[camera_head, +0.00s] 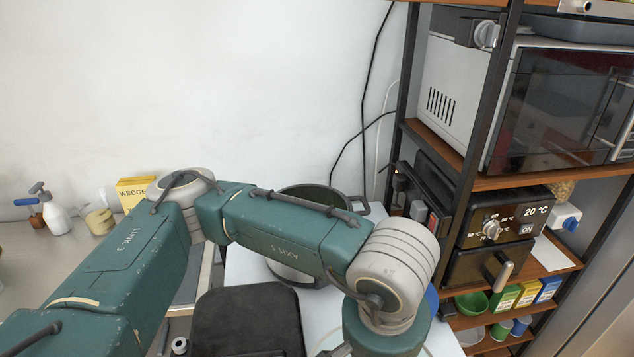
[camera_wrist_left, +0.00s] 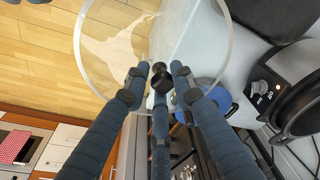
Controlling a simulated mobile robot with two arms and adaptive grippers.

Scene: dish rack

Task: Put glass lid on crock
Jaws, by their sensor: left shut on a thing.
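A round clear glass lid (camera_wrist_left: 108,45) with a pale rim fills the upper middle of the left wrist view. My left gripper (camera_wrist_left: 160,78) is shut on its dark knob and holds the lid above the floor and the table edge. The crock (camera_head: 318,191), dark inside, stands on the white table behind my left arm in the head view, which hides part of it. An appliance with a dark rim and a control dial, likely the crock (camera_wrist_left: 290,72), shows at the right of the left wrist view, apart from the lid. My right gripper is not in view.
A shelf unit (camera_head: 480,182) with a microwave (camera_head: 550,105) and a black oven (camera_head: 500,225) stands to the right of the crock. A white spray bottle (camera_head: 55,215) and a yellow box (camera_head: 135,190) stand at the far left. A blue round item (camera_wrist_left: 205,97) lies near the lid.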

